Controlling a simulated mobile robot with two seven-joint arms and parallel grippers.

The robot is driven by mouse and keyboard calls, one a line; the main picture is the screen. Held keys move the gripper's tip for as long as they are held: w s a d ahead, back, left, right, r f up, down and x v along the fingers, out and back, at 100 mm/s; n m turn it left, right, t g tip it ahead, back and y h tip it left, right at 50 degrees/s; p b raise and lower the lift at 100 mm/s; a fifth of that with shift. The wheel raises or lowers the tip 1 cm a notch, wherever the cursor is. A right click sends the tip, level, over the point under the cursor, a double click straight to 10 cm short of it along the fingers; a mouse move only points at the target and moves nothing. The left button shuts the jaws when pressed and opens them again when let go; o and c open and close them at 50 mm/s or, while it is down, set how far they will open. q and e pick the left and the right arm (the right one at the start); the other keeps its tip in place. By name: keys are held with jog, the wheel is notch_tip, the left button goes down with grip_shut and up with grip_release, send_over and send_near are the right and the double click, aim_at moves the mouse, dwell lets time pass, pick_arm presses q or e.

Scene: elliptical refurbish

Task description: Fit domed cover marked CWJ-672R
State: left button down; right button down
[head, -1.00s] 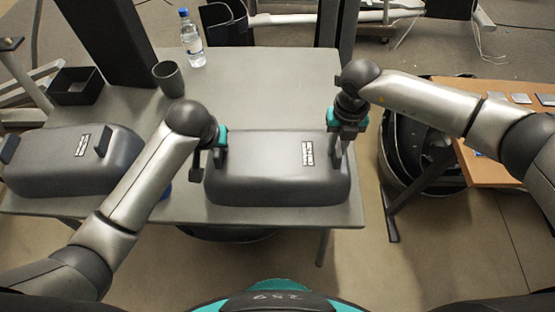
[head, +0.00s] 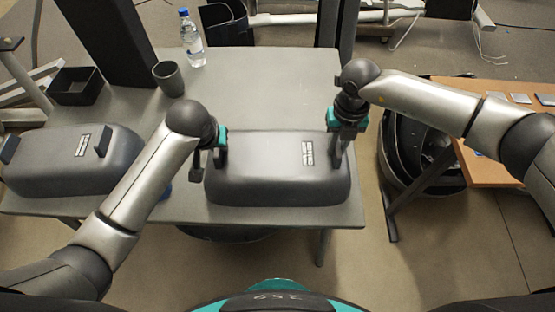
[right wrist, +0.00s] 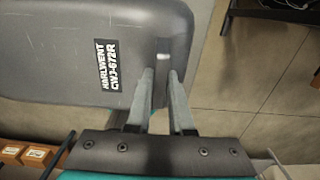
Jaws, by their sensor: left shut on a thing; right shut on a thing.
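The domed cover (head: 265,177) is dark grey with a black-and-white label. In the right wrist view the cover (right wrist: 60,45) carries a label reading "HARLWENT CWJ-672R". It sits at the grey table's front edge in the head view. My left gripper (head: 220,158) is shut at the cover's left end. My right gripper (head: 341,150) is shut at its right end; in the right wrist view its fingers (right wrist: 162,90) close at the cover's edge. A second, similar grey cover (head: 60,180) with a label and upright handles lies on the left.
The grey table (head: 260,85) has clear room behind the cover. A bottle (head: 192,40), a dark cup (head: 168,78) and a black open box (head: 77,86) stand at the back. A wooden bench (head: 510,165) and a dark round machine (head: 405,150) are at the right.

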pick_arm(q)
jog(key=shift+r, duration=0.2)
pick_arm(e)
jog(key=shift+r, duration=0.25)
